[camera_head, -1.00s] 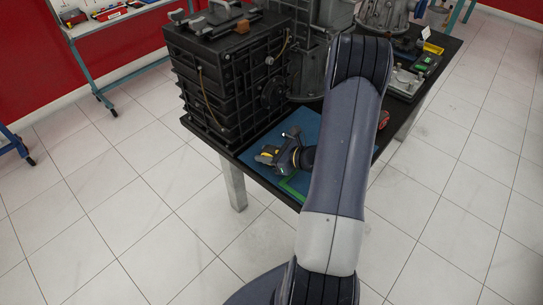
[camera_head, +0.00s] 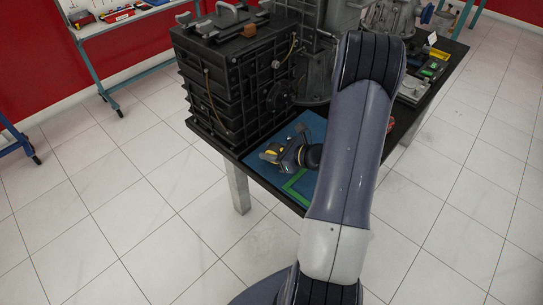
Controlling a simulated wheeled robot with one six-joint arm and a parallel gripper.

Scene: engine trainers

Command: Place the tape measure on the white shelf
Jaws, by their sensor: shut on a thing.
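My gripper (camera_head: 287,154) is low over the blue mat (camera_head: 316,124) at the near end of the black table, left of my arm. It is shut on a small yellow and dark thing, which looks like the tape measure (camera_head: 271,152). The jaws cover part of it, and I cannot tell whether it touches the mat. A white shelf surface (camera_head: 105,30) on a teal wheeled frame stands at the upper left, apart from the table, with several small tools on it.
A large black engine block (camera_head: 225,85) stands right behind my gripper. A green outline (camera_head: 294,188) marks the mat. Grey metal parts and small tools lie farther along the table (camera_head: 433,95), partly behind my arm. A blue stand (camera_head: 18,145) shows at the left edge. The tiled floor (camera_head: 120,200) is clear.

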